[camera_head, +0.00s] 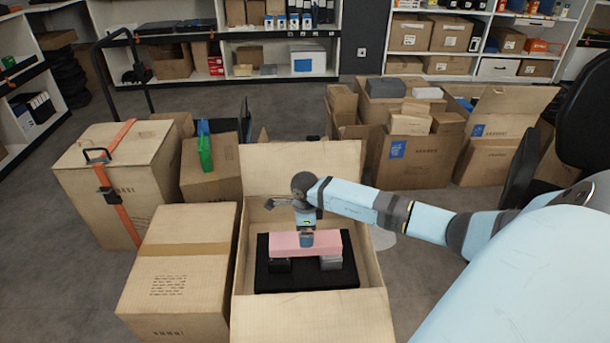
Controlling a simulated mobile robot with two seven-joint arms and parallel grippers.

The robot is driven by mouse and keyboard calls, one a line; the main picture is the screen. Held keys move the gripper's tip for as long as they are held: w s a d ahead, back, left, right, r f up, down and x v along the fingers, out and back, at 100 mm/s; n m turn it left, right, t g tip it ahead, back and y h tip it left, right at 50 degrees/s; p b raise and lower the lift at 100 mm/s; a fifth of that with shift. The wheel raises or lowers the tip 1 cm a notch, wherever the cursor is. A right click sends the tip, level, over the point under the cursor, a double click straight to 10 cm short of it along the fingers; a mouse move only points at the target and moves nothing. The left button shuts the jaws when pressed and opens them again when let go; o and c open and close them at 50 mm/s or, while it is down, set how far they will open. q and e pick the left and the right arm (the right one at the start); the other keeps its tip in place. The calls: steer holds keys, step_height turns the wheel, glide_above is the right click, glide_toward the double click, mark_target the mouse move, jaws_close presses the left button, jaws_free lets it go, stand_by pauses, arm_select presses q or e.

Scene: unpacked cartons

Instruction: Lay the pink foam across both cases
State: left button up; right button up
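The pink foam (283,242) is a long block lying level inside the open carton (371,268). It spans from a dark case (280,266) on the left to a grey case (331,262) on the right, and its underside looks at or very near their tops. My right gripper (306,239) points down at the middle of the foam, with one finger in front of its near face. The far finger is hidden, so I cannot tell whether it grips the foam or stands slightly open around it. My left gripper is not in view.
A black insert (304,284) lies under the cases. The carton's back flap (280,162) stands up behind my wrist. A closed carton (180,270) is beside it on the left, and a strapped carton (125,180) stands behind that. More open cartons (412,170) are at the back right.

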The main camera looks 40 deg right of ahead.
arm_select(q)
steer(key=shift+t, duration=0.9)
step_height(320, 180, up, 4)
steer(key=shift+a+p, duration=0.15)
steer(key=shift+p, duration=0.8)
arm_select(e)
step_height(320, 180, up, 7)
steer(key=shift+r, duration=0.1)
steer(key=shift+a, duration=0.1)
